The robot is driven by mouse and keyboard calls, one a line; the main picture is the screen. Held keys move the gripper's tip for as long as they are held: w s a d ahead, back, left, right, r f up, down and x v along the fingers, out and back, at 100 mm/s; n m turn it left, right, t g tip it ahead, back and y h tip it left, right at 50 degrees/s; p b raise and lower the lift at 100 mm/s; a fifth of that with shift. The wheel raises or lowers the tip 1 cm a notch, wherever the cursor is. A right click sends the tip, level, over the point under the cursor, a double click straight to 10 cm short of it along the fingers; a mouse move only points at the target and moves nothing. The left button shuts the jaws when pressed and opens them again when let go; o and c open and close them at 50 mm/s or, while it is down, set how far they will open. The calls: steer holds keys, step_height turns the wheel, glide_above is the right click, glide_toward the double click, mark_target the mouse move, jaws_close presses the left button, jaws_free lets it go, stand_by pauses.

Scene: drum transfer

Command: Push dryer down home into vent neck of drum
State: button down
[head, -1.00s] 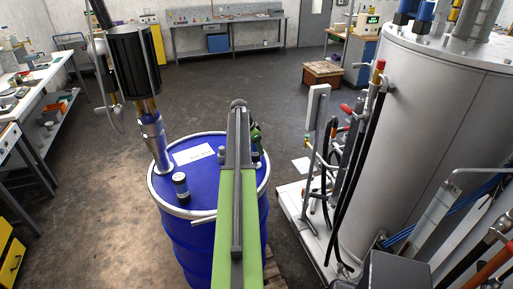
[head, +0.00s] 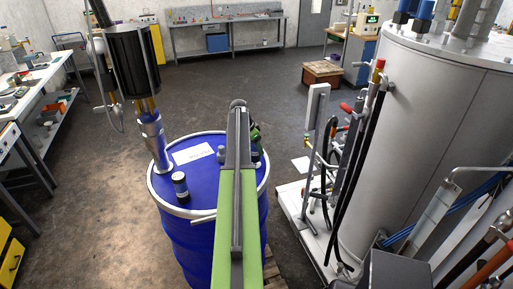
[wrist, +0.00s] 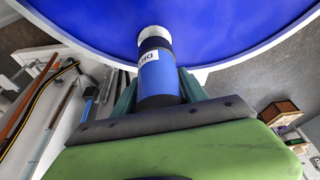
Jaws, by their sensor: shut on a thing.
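The blue drum (head: 205,220) stands upright in front of me with a pale rim and a white label on its lid. My gripper (wrist: 157,82) is shut on the dryer (wrist: 157,72), a blue cylinder with a black band, a white end and a printed label. In the head view my gripper (head: 255,133) is over the right part of the lid, mostly hidden behind my arm. The dryer's white end is toward the drum lid. The vent neck is not clearly visible, and I cannot tell how deep the dryer sits.
A drum pump (head: 152,140) rises from the lid's left side. A small dark capped cylinder (head: 180,185) stands on the lid near its front left. A large grey tank (head: 425,130) with hoses and valves stands to the right. Benches line the left and back; the floor between is open.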

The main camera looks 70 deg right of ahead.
mark_target(256, 152)
steer(key=shift+f, duration=0.35)
steer(key=shift+a+f+b, duration=0.1)
steer(key=shift+f+b, duration=1.2)
steer(key=shift+b, duration=0.35)
steer(key=c, duration=0.5)
jaws_free()
